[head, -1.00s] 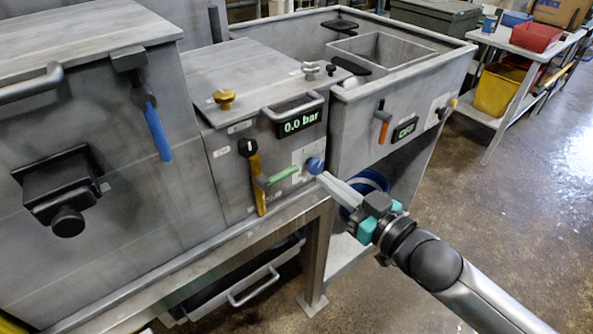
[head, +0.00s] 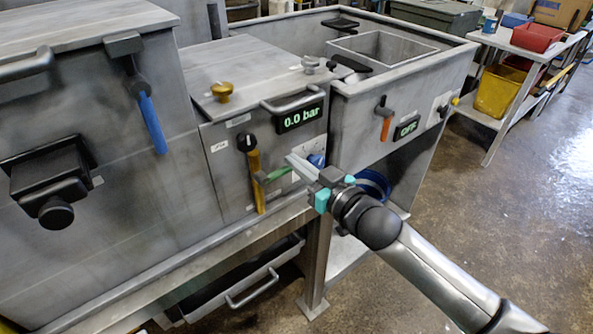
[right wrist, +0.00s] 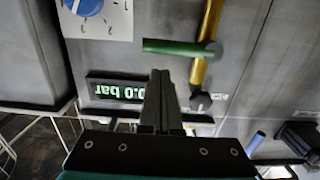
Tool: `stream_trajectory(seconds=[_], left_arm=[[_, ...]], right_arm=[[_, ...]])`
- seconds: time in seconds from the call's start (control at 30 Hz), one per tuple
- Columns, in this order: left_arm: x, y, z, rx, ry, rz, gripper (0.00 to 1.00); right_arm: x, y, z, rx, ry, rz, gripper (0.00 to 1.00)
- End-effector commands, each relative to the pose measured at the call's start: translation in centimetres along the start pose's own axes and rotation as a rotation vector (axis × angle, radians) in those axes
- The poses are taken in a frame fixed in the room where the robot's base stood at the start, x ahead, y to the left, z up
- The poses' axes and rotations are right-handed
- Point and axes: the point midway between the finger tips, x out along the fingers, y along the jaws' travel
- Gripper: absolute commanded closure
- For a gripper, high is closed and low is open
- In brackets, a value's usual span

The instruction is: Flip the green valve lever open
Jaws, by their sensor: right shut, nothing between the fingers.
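The green valve lever (head: 279,174) is on the front of the middle grey unit. It points sideways, to the right of its dark pivot at the yellow bar (head: 257,178). In the right wrist view, which is upside down, the green lever (right wrist: 180,48) lies across, just beyond the fingertips. My right gripper (head: 290,158) is shut and empty, close to the lever's free end and partly in front of the panel. Its fingers (right wrist: 160,74) point towards the panel. I cannot tell whether they touch the lever. My left gripper is not in view.
A blue dial (head: 317,160) sits close right of the fingers. The 0.0 bar display (head: 299,116) and a grey handle (head: 291,101) are above. A blue-handled lever (head: 152,122) hangs left. An orange-handled lever (head: 385,124) is right. Open floor lies at the right.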

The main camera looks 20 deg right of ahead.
Motion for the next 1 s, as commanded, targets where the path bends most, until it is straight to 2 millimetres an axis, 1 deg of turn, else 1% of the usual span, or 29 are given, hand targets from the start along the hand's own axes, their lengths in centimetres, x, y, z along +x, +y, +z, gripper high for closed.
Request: stream_trajectory(seconds=[0.03,0.17,0.57,1.0], left_arm=[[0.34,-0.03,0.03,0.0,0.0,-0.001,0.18],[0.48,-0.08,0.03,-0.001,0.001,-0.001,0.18],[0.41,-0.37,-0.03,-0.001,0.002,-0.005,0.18],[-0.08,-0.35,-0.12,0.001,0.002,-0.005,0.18]], right_arm=[[0.15,0.01,0.57,0.001,0.001,0.0,1.0],[0.29,-0.02,1.05,0.001,0.003,-0.001,1.0],[0.28,-0.01,1.09,0.003,0.002,-0.001,1.0],[0.3,0.17,1.53,0.075,0.002,-0.004,1.0]])
